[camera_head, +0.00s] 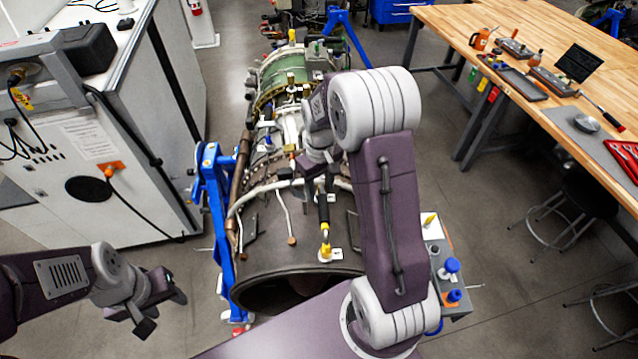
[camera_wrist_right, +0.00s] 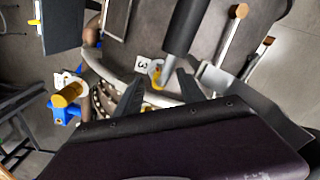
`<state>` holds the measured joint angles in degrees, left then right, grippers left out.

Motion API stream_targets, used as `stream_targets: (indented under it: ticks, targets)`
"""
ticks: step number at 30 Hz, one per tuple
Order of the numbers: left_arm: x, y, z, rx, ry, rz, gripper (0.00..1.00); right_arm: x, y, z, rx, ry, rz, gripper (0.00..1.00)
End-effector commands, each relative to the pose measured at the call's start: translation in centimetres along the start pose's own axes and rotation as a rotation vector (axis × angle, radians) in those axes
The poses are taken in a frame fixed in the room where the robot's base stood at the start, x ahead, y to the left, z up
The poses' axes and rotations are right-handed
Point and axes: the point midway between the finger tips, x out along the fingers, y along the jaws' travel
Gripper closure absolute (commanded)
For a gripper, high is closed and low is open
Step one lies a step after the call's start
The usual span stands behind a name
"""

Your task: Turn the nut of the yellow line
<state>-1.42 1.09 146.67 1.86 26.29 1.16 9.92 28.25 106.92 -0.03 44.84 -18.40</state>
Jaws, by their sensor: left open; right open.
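A turbine engine (camera_head: 290,240) lies lengthwise in the middle of the head view. On its near casing stands a dark cylindrical piece with a yellow fitting (camera_head: 325,251) at its foot, on a white plate. In the right wrist view this yellow fitting (camera_wrist_right: 156,75) shows beside a plate marked 3, between my open fingers; I cannot tell whether they touch it. My right gripper (camera_wrist_right: 158,88) is open above the casing; the arm partly hides it in the head view. My left gripper (camera_head: 162,312) is open and empty, left of the engine, away from it.
A blue stand (camera_head: 213,190) holds the engine's left side. A grey box with blue knobs (camera_head: 452,266) stands at right. A white cabinet (camera_head: 95,160) is at left, and a wooden workbench (camera_head: 470,22) with tools at far right. Another orange-yellow piece (camera_wrist_right: 68,95) shows in the wrist view.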

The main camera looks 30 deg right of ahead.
Motion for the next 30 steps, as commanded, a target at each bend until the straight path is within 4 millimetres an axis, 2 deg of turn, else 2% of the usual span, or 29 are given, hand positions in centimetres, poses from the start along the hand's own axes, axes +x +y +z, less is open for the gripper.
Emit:
stream_targets:
  ticks: [4,10,11,15,16,20,30]
  targets:
    - [-0.44,0.01,-0.04,0.0,0.0,0.0,0.54,0.87,-0.02,0.03,0.0,0.0,0.0,0.54]
    - [-0.36,0.01,-0.03,0.0,0.0,0.0,0.54,1.0,-0.01,0.01,0.0,0.001,0.0,0.54]
    - [-0.36,0.01,-0.03,0.0,0.0,0.0,0.54,1.0,-0.01,0.01,0.0,0.001,0.0,0.59]
    - [-0.36,0.0,-0.03,0.0,0.0,0.0,0.54,0.98,0.0,0.0,0.0,0.001,0.0,0.98]
    - [-0.36,0.0,-0.03,0.0,0.0,0.0,0.54,0.97,0.0,0.0,0.0,0.001,0.0,1.0]
    - [-0.31,0.0,-0.02,0.0,0.0,0.0,0.54,0.98,0.01,-0.01,0.016,0.001,0.0,1.0]
    - [0.29,-0.01,0.04,0.0,0.0,0.0,0.54,0.96,0.22,0.0,0.39,0.001,0.001,1.0]
